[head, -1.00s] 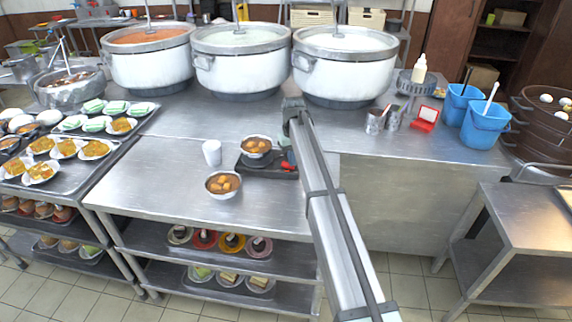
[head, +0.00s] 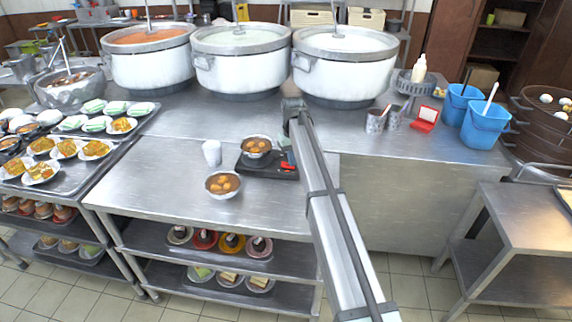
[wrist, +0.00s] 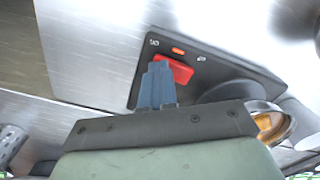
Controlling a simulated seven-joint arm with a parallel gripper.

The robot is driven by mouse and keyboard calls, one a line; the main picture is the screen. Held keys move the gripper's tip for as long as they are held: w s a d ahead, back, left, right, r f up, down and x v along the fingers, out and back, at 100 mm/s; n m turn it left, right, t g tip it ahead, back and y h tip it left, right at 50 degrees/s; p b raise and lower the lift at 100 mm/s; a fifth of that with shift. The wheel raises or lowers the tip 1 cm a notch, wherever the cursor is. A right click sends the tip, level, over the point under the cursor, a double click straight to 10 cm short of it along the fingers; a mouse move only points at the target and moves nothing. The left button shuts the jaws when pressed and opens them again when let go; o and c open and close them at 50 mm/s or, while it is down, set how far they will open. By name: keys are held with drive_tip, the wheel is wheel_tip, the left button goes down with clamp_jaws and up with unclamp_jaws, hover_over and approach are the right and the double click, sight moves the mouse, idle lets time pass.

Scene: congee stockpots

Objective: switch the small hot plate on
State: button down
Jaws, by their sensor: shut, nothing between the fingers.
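The small hot plate (head: 250,171) is a flat black unit on the steel counter, with a bowl of orange-brown food (head: 257,146) on its plate. Its red switch (head: 288,166) is at its right end. In the wrist view the red switch (wrist: 174,70) sits on the black panel (wrist: 225,72), beside a small orange indicator (wrist: 178,50) that looks lit. My gripper (wrist: 157,82) is shut and empty. Its blue-grey fingertips are right at the switch's left side and overlap it in the picture; I cannot tell whether they touch. In the head view my arm mostly hides the gripper.
A second bowl (head: 223,185) and a white cup (head: 212,153) stand left of the hot plate. Large stockpots (head: 240,72) line the back. Tins (head: 376,122), a red box (head: 426,115) and blue buckets (head: 484,125) are to the right. The counter's front left is clear.

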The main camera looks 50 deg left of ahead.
drive_tip(key=shift+s+f, duration=0.1)
drive_tip(key=shift+f, duration=0.2)
wheel_tip(320, 180, up, 8)
drive_tip(key=shift+r, duration=0.15)
idle(0.8)
idle(0.5)
